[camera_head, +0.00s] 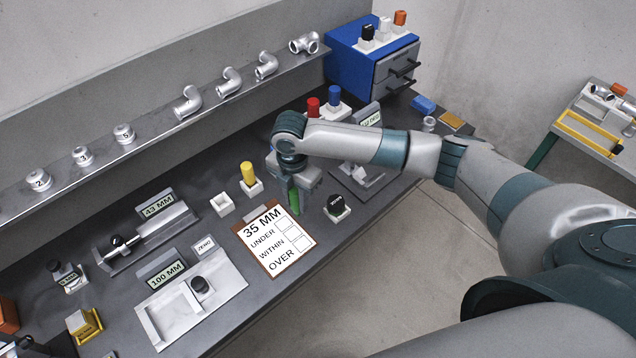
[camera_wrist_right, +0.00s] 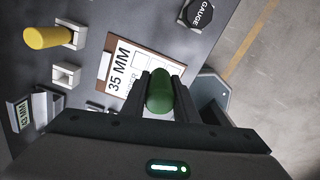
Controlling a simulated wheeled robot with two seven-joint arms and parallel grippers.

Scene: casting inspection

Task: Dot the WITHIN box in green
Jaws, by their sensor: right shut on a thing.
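A brown clipboard holds a white card (camera_head: 262,243) headed 35 MM, with UNDER, WITHIN and OVER rows and a box beside each. The boxes look blank in the head view; the WITHIN box (camera_head: 291,235) is the middle one. My right gripper (camera_head: 293,184) is shut on a green marker (camera_head: 294,202), held upright just beyond the card's upper right edge. In the right wrist view the marker (camera_wrist_right: 160,93) sits between the fingers, which hide part of the card (camera_wrist_right: 122,68). Whether its tip touches anything is hidden. My left gripper is not in view.
A yellow marker (camera_head: 248,173) stands in a white holder, beside an empty white holder (camera_head: 222,204). A black GAUGE-labelled piece (camera_head: 336,205) stands right of the card. Gauge fixtures (camera_head: 190,305) lie to the left. Red (camera_head: 313,106) and blue (camera_head: 334,95) markers stand behind my arm.

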